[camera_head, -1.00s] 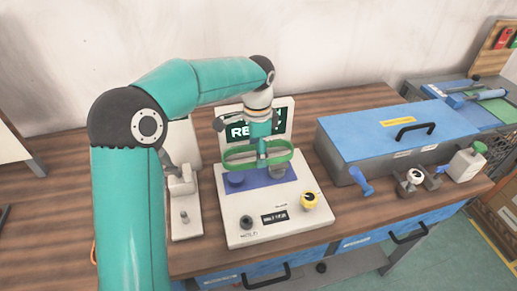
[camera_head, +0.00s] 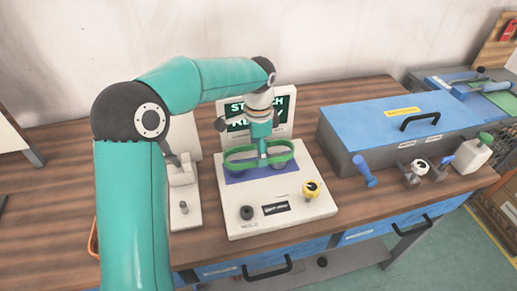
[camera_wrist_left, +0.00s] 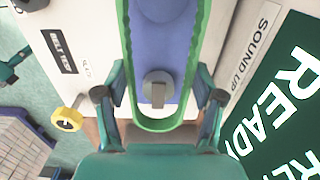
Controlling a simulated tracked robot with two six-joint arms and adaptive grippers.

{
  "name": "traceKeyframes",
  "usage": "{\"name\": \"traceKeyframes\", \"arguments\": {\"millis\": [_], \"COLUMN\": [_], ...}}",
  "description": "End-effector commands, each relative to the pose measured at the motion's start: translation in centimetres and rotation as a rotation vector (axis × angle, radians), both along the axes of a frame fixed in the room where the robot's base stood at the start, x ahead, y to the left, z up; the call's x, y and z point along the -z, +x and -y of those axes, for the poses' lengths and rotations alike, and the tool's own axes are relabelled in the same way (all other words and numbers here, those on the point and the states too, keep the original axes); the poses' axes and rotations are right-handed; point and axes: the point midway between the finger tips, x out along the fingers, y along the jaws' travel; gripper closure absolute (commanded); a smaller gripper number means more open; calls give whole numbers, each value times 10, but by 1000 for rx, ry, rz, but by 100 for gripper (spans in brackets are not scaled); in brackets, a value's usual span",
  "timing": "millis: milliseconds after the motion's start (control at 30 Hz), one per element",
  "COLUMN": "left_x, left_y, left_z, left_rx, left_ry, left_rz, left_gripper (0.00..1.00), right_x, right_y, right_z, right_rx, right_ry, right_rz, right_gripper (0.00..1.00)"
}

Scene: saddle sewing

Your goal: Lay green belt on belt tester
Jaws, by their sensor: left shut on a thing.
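The green belt (camera_head: 284,157) is a long closed loop, held level by my left gripper (camera_head: 263,158) at the belt tester (camera_head: 318,207). In the left wrist view, the belt (camera_wrist_left: 193,60) surrounds the tester's two round pegs, the nearer one (camera_wrist_left: 158,88) and the farther one (camera_wrist_left: 163,8), over a blue-purple plate (camera_wrist_left: 160,45). My left gripper's fingers (camera_wrist_left: 160,92) lie on both sides of the loop's near end. I cannot tell whether the belt touches the plate. My right gripper is not in view.
The tester's lit screen (camera_head: 240,108) stands behind the belt, partly hidden by my arm. A yellow knob (camera_head: 311,190) and a black knob (camera_head: 246,212) are at its front. A blue-lidded box (camera_head: 365,125) stands to the right, a grey-white device (camera_head: 183,195) to the left.

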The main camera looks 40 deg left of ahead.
Motion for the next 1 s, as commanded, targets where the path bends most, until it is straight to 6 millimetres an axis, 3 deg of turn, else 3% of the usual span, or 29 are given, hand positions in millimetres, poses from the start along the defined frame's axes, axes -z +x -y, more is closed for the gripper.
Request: {"name": "traceKeyframes", "arguments": {"millis": [1000], "left_x": [13], "left_y": [-1], "left_z": [-1], "left_rx": [-3], "left_ry": [0], "left_rz": [1], "left_gripper": [68], "right_x": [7], "right_y": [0], "right_z": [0], "right_rx": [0], "right_ry": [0], "right_rz": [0], "right_gripper": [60]}}
